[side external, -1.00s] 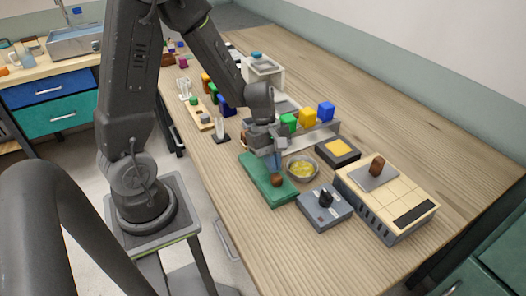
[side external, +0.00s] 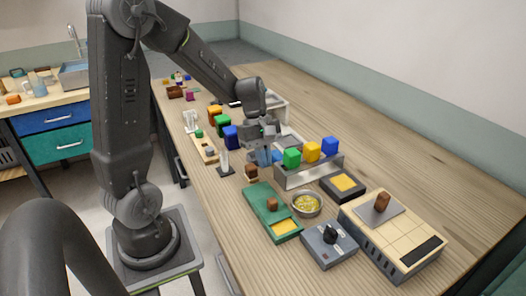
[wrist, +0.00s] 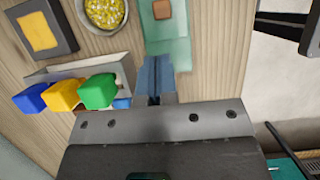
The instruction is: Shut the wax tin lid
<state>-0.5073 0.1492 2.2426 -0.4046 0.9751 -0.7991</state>
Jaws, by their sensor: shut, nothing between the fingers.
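The wax tin is a long green box (side external: 253,191) on the table. Its green lid carries a brown knob (side external: 272,204), which also shows at the top of the wrist view (wrist: 162,9). A yellow patch of wax (side external: 285,228) shows uncovered at the tin's near end, so the lid stands partly open. My gripper (side external: 264,158) is shut and empty, beyond the tin's far end and apart from the knob. In the wrist view, its blue fingers (wrist: 155,76) are together, just below the tin's end.
A metal rack (side external: 310,171) with green, yellow and blue blocks stands close to the right of my gripper. A bowl of yellow bits (side external: 307,204) sits right of the tin, with a grey knob box (side external: 329,243) nearer. A small stand (side external: 224,166) is to the left.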

